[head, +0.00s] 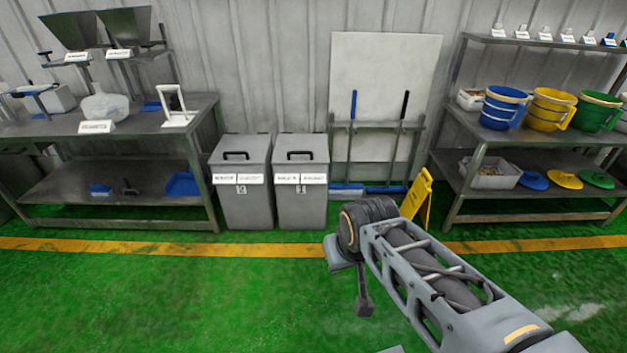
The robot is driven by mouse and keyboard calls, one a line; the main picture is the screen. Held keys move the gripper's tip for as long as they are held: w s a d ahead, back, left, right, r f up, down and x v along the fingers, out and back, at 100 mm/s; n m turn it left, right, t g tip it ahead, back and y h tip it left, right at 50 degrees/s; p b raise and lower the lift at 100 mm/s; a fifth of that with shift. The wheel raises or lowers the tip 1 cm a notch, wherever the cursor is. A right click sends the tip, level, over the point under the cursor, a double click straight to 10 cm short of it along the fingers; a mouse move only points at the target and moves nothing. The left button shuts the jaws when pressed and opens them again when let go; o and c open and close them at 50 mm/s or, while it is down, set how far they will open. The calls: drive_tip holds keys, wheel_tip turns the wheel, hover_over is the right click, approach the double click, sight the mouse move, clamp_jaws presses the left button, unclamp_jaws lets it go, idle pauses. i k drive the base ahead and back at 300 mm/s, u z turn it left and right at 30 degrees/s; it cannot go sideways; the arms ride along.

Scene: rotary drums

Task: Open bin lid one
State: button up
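Two grey bins stand side by side against the wall. The right bin (301,208) has a small tag that seems to read 1, and the left bin (246,210) has one that seems to read 2. The right bin's lid (300,148) is closed, with a black handle (299,155) on top. The left bin's lid (240,148) is also closed, with its own black handle (236,155). My gripper (363,308) hangs at the end of my arm, low and to the right of the bins, apart from them. Its fingers are too small and dark to read.
A yellow floor sign (418,198) and a rack with a blue broom (351,140) stand right of the bins. A metal workbench (165,127) is on the left. A shelf (545,137) with coloured buckets is on the right. The green floor (170,300) before the bins is clear.

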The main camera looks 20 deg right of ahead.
sight(290, 148)
drive_tip(key=u, duration=0.25)
drive_tip(key=i, duration=3.15)
drive_tip(key=z, duration=0.5)
